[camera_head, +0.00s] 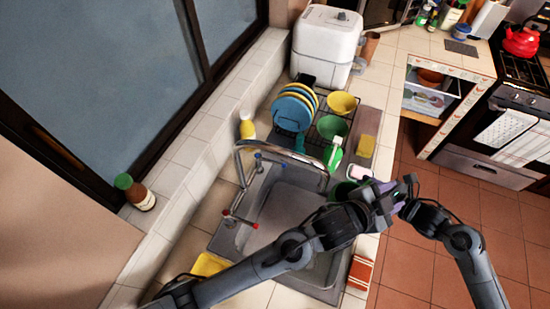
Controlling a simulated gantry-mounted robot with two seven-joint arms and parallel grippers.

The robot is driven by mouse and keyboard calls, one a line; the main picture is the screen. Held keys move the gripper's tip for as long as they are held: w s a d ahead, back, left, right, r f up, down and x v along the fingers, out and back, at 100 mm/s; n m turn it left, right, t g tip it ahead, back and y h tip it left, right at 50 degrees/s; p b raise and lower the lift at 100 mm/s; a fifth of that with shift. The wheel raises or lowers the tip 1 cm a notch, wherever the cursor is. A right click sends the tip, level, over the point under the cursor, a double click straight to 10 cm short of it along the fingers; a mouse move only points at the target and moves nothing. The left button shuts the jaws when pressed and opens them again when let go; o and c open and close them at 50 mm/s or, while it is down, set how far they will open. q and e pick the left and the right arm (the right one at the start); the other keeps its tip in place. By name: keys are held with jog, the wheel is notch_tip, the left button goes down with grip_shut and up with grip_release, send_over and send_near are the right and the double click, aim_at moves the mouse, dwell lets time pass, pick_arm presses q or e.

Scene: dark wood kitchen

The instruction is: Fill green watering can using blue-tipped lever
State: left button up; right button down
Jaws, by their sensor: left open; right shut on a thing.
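The green watering can (344,190) shows only in part at the right rim of the sink, behind my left arm. The blue-tipped lever (258,157) is on the far side of the curved metal faucet (285,153), well left of both grippers. Red-tipped parts (227,213) are on its near side.
The sink basin (285,215) lies under my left arm. A dish rack with blue plates (292,112) and bowls (332,127), a green-white bottle (333,152) and a yellow sponge (366,146) stand behind it. A brown bottle (140,195) is on the sill. Open floor (440,170) lies right.

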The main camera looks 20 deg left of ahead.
pick_arm(q)
jog(key=w+a+r+m+t+h, duration=0.1)
jog(key=w+a+r+h, duration=0.15)
jog(key=w+r, duration=0.5)
jog(key=w+a+r+m+t+h, duration=0.1)
jog(key=w+a+r, duration=0.2)
jog(key=w+r, duration=0.45)
jog(key=m+g+y, duration=0.4)
jog(key=g+y, duration=0.5)
jog(key=g, duration=0.4)
send_near(277, 162)
jog(key=shift+h, duration=0.35)
jog(key=x, duration=0.8)
jog(key=shift+a+f, duration=0.25)
